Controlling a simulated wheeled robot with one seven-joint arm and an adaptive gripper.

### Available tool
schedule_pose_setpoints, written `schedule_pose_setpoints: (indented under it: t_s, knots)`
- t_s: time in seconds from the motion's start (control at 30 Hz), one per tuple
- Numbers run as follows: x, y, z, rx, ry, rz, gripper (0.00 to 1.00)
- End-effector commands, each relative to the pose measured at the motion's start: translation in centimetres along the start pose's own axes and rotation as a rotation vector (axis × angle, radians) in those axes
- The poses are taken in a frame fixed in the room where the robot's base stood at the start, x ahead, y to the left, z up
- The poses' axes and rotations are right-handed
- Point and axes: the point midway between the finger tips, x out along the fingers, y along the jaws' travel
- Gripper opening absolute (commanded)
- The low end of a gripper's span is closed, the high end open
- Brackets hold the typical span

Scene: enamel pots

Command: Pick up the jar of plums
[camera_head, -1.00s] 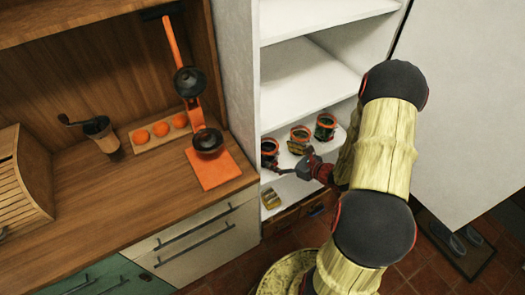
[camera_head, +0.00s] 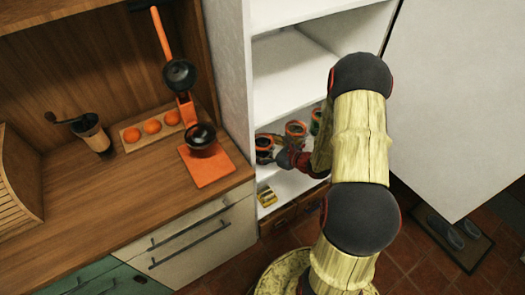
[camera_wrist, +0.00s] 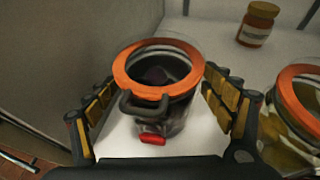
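The jar of plums (camera_wrist: 160,118) is a clear glass jar with an orange ring, a dark wire clasp, a red tab and dark contents. In the wrist view it stands upright between the two fingers of my gripper (camera_wrist: 160,100). The fingers are spread on either side of it, with narrow gaps showing. In the head view the jar (camera_head: 264,145) is the leftmost on the cabinet shelf, with my gripper (camera_head: 283,158) at its right front. The arm and gripper partly hide the shelf there.
A second orange-ringed jar (camera_wrist: 298,128) with pale contents stands close to the right finger. A yellow tin (camera_head: 266,196) lies at the shelf front. The cabinet's side wall (camera_head: 228,75) is close on the left.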

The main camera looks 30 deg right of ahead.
Motion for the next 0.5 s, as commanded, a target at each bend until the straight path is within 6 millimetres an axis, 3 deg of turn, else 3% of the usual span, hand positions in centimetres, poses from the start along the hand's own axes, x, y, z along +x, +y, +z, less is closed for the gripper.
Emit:
schedule_pose_setpoints:
  t_s: [0.5]
  knots:
    - [-0.01,0.02,-0.02,0.000,0.000,0.000,0.50]
